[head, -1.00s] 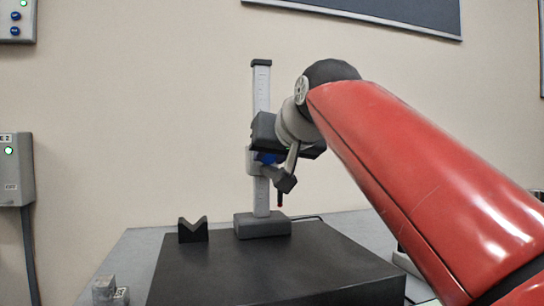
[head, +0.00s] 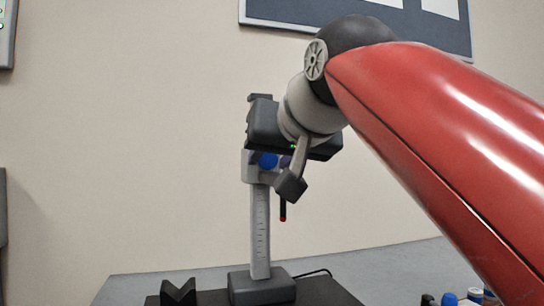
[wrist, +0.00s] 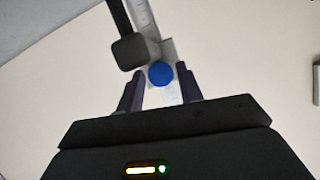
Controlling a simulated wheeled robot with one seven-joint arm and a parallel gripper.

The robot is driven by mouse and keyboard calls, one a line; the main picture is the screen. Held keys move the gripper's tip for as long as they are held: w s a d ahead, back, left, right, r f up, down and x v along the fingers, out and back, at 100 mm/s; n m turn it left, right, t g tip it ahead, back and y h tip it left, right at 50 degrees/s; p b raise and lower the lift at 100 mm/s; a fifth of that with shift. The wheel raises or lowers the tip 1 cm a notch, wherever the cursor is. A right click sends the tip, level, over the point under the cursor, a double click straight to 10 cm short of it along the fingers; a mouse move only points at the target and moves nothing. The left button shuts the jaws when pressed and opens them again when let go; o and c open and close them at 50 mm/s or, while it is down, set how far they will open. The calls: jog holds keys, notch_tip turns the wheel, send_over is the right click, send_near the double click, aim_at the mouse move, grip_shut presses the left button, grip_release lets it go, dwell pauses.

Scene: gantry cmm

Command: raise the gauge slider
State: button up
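The height gauge has a pale upright scale column (head: 260,235) on a dark foot (head: 261,287). Its grey slider (head: 250,167) sits on the upper part of the column and carries a blue knob (head: 267,160). In the head view my wrist and gripper body hide part of the slider and the column's top.
A dark V-block (head: 178,294) stands left of the gauge foot on the dark plate (head: 330,295). Several small blue and white items (head: 462,298) lie at the lower right. A framed board (head: 440,25) hangs on the wall behind.

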jog(key=shift+o, duration=1.2)
jog(key=v, duration=0.8)
